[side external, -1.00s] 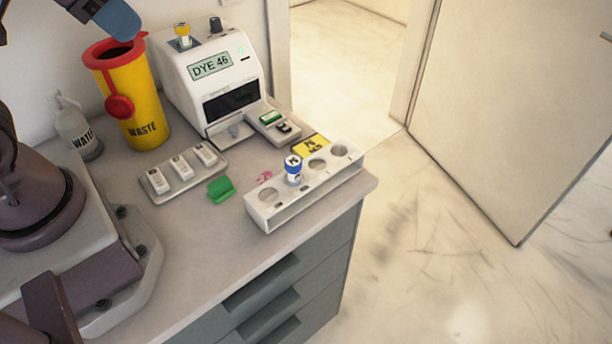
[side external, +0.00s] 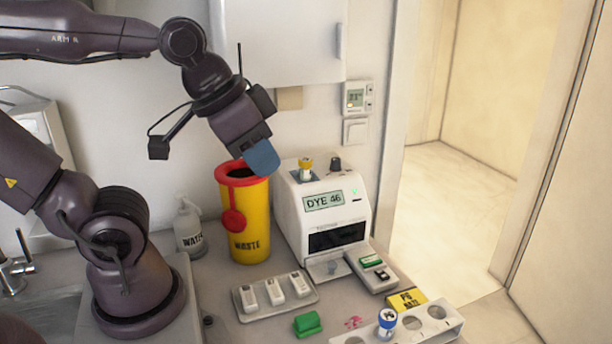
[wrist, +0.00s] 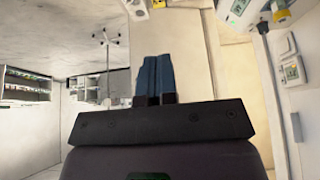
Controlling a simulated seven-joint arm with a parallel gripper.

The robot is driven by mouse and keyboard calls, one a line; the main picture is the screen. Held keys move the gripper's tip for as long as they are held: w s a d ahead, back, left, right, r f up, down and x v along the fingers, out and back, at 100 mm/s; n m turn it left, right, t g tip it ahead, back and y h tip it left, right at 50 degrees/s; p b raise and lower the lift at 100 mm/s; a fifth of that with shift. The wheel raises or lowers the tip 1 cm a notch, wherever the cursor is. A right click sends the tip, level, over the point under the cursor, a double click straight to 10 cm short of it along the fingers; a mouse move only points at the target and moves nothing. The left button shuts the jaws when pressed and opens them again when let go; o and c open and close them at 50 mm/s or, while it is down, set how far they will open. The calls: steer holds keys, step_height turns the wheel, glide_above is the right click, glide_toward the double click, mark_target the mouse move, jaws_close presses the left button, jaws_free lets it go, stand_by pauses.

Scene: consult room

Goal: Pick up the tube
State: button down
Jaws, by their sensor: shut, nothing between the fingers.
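A tube with a blue and white cap (side external: 387,319) stands upright in a white rack (side external: 456,325) at the lower right of the side view. The rack's other visible holes look empty, and its front is cut off by the frame. A yellow-capped tube (side external: 305,168) stands in the top of a white analyser (side external: 290,218) that reads DYE 46. My gripper (side external: 262,160) is shut and empty, with blue fingers. It hangs above and beside the waste bin, apart from both tubes. In the wrist view the blue fingers (wrist: 154,80) are together.
A yellow waste bin (side external: 249,222) with a red rim stands left of the analyser. A water bottle (side external: 188,228) is farther left. A tray (side external: 311,300) with three white blocks, a green object (side external: 308,323) and a yellow card (side external: 408,299) lie in front. A cabinet (side external: 285,40) hangs above.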

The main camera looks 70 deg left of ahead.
steer(key=c, duration=1.8)
jaws_free()
steer(key=o, duration=1.1)
